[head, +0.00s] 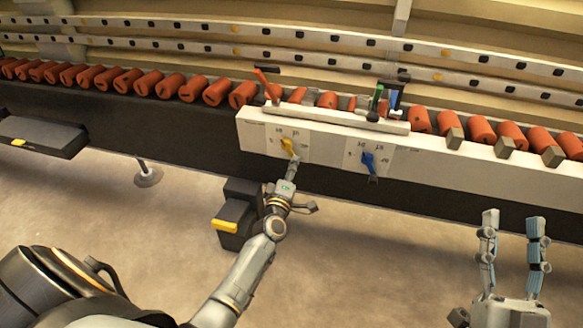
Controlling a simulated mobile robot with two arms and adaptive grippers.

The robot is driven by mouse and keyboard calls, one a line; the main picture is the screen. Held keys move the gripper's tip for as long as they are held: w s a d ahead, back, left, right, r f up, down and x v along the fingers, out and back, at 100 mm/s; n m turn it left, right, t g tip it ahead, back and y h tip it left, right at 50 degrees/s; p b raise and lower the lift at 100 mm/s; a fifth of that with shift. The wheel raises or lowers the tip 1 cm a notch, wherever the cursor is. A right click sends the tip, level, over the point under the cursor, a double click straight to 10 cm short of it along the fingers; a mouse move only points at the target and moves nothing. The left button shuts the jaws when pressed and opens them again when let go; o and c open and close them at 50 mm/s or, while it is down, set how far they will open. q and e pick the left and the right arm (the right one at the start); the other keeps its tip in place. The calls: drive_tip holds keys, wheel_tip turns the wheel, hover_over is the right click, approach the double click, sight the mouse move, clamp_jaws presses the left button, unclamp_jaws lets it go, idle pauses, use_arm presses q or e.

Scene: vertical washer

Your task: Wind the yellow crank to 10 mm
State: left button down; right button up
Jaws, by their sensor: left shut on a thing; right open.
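The yellow crank (287,147) sits on the left scale plate of the white machine panel (325,140). Its pointer leans up and to the left; the small scale figures are too blurred to read surely. My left gripper (292,162) is at the crank's lower end, shut on it, and covers part of it. A blue crank (368,161) is on the right scale plate, apart from the gripper. My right gripper (512,245) is open and empty at the lower right, well away from the panel, with its fingers pointing up.
A red lever (266,84), a green handle (376,98) and a blue handle (393,99) stand on top of the panel. Red rollers (216,91) line the conveyor behind. A black box with a yellow edge (233,218) is below the panel. The floor (390,250) between my arms is clear.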

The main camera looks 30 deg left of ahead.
idle(0.3)
use_arm(q)
drive_tip(key=c, duration=1.1)
unclamp_jaws()
drive_tip(key=shift+c, duration=0.2)
drive_tip(key=v, duration=1.2)
drive_tip(key=shift+r, duration=0.1)
